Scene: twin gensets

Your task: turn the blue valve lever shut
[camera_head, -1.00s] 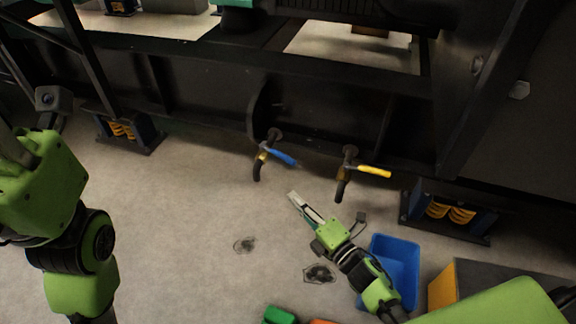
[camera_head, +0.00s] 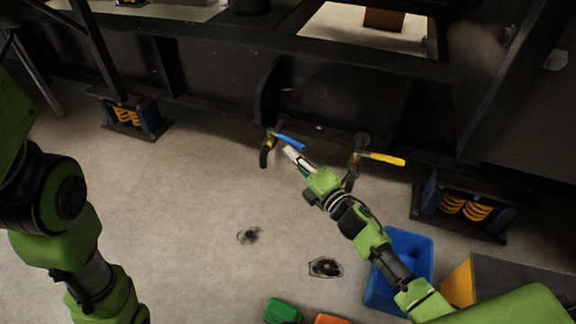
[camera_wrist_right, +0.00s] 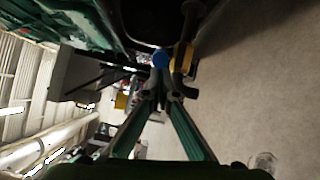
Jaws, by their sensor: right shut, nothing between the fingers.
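The blue valve lever (camera_head: 290,141) sits on a brass valve with a dark downward spout, low on the black frame. It points to the right and slightly down. My right gripper (camera_head: 290,152) is shut and empty, its tips just below the lever; whether they touch it I cannot tell. In the right wrist view the blue lever end (camera_wrist_right: 159,59) shows just beyond the closed fingertips (camera_wrist_right: 163,90), beside the brass valve body (camera_wrist_right: 183,56). The left arm is at the left edge of the head view; its gripper is out of view.
A second valve with a yellow lever (camera_head: 382,158) is to the right, close to my right arm. A blue bin (camera_head: 418,252) stands on the floor beneath the arm.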

